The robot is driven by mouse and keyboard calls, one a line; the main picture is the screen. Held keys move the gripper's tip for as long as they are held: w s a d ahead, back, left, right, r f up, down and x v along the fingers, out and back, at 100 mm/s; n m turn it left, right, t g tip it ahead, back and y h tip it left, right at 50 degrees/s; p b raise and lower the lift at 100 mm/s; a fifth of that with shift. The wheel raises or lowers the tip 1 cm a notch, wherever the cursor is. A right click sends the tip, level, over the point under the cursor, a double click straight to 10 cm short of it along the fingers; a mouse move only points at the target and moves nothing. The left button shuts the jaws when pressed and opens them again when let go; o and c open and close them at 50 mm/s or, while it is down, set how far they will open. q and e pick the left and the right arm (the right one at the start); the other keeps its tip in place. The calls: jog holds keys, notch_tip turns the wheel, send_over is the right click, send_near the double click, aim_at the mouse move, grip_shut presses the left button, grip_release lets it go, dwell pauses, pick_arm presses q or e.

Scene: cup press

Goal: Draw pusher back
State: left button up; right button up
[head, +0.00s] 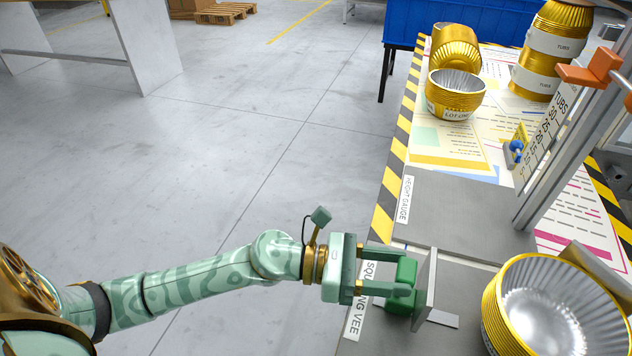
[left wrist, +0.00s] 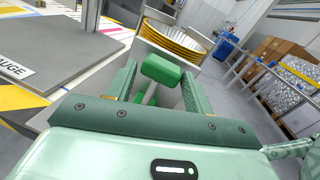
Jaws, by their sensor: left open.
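The pusher has a green handle (head: 404,277) and an upright grey plate (head: 426,287), and it sits at the table's near left part. In the left wrist view the green handle (left wrist: 161,69) shows between and just beyond my finger tips. My left gripper (head: 400,272) is open, with its fingers to either side of the handle; whether they touch it I cannot tell. A stack of gold tubs (head: 497,310) lies just right of the plate, its silver inside facing up. It also shows in the left wrist view (left wrist: 172,41). My right gripper is not in view.
A grey raised plate labelled as height gauge (head: 460,210) lies behind the pusher. More gold tubs (head: 455,94) stand farther back. A metal post with an orange clamp (head: 592,70) rises at the right. Open floor lies left of the table.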

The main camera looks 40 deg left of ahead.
pick_arm(q)
jog(key=p+v, duration=0.2)
jog(key=v, duration=1.4)
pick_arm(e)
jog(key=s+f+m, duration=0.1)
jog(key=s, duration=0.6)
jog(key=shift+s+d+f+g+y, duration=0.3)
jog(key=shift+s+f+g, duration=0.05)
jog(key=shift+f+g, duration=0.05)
